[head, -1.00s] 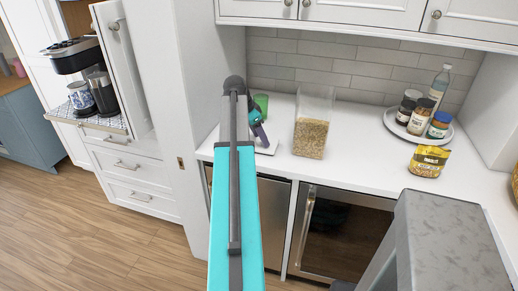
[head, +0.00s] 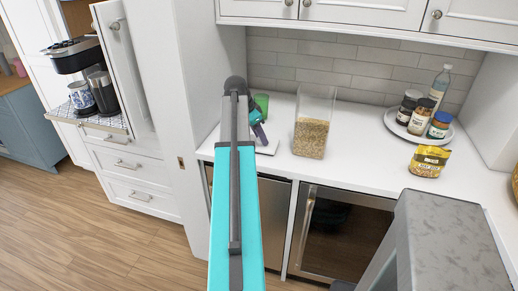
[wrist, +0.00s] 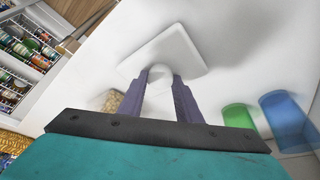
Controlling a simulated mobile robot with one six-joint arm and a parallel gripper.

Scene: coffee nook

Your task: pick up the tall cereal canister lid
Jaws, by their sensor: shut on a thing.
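The canister lid (wrist: 185,48) is a white square plate with a round knob, seen in the wrist view. My gripper (wrist: 162,78) has its two purple fingers on either side of the knob and is shut on it. In the head view, part of the white lid (head: 270,147) shows by my gripper (head: 261,138), left of the canister. The tall clear canister (head: 314,115), partly filled with cereal, stands upright on the white counter. I cannot tell whether the lid is clear of the counter. My arm hides part of this area.
A green cup (head: 262,103) stands behind my gripper; a blue cup (wrist: 288,118) is beside it in the wrist view. A round tray (head: 446,133) with jars and a bottle and a yellow bag (head: 429,161) are at right. Counter between canister and bag is clear.

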